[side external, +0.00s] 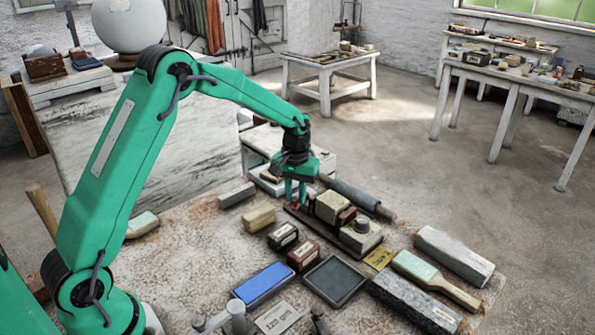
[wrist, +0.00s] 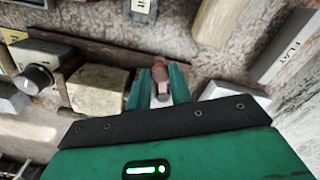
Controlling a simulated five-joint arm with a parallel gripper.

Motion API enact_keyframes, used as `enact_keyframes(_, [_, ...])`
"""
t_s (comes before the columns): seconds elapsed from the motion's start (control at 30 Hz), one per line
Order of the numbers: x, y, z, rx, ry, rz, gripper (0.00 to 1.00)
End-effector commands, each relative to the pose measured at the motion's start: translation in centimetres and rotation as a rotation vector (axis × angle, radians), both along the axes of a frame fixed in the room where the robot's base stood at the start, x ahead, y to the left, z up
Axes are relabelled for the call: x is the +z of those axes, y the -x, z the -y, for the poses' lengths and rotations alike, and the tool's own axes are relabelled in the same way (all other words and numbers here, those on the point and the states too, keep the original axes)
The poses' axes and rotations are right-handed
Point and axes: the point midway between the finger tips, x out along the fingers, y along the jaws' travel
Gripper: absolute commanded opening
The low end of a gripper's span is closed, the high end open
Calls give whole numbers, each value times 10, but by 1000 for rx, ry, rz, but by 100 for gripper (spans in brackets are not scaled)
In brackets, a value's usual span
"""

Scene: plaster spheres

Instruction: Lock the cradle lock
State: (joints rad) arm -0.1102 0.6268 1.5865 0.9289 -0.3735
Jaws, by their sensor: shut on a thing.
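My gripper (side external: 296,196) points down at the far left end of a long dark reddish base (side external: 316,232), the cradle. In the wrist view my gripper (wrist: 160,72) is shut on a small reddish-brown lever (wrist: 159,76), which seems to be the cradle lock. The fingers hide part of it, so how far it is turned is unclear. A beige block (side external: 331,207) sits on the base just right of the fingers; it also shows in the wrist view (wrist: 98,91). Beyond it is a pale block with a round grey knob (side external: 362,224).
A dark roller (side external: 350,194) lies close behind the cradle. Small labelled boxes (side external: 283,236), a blue stone (side external: 263,284) and a dark tray (side external: 335,281) lie in front. The worktop's left part is mostly clear.

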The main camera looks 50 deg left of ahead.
Motion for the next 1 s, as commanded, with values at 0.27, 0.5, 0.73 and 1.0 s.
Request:
enact_keyframes(0.27, [1,-5,8,135,-1,3,0])
enact_keyframes(0.5, [2,-6,10,188,0,4,0])
enact_keyframes(0.73, [2,-6,11,187,0,4,25])
enact_keyframes(1.0, [1,-6,11,185,0,4,43])
